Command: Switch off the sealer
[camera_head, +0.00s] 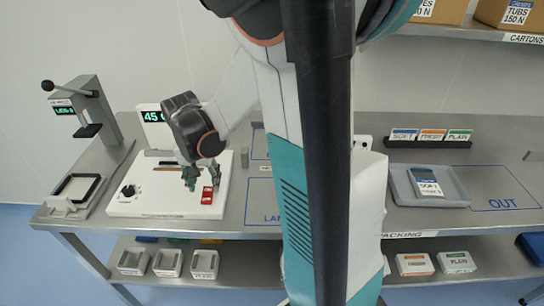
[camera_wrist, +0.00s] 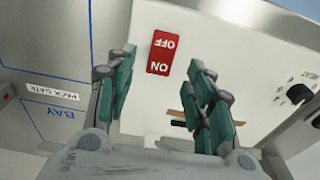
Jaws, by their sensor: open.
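The sealer (camera_head: 150,202) is a low white box on the steel bench, with a black knob at its left and a display reading 45 behind it. Its red switch (camera_head: 207,196), at the right of its top, also shows in the wrist view (camera_wrist: 162,52), marked ON and OFF, upside down there. Which way the switch is set I cannot tell. My gripper (camera_head: 203,180) is over the right part of the sealer, beside the switch in the picture. In the wrist view my gripper (camera_wrist: 162,68) is open and empty, with the switch framed beyond the fingertips; contact is not visible.
A press-like stand (camera_head: 88,115) with a lever stands at the left. A grey tray (camera_head: 400,190) holding a packet is at the right, near the OUT area (camera_head: 505,202). A card rack (camera_head: 430,142) stands behind it. My arm hides the bench's middle.

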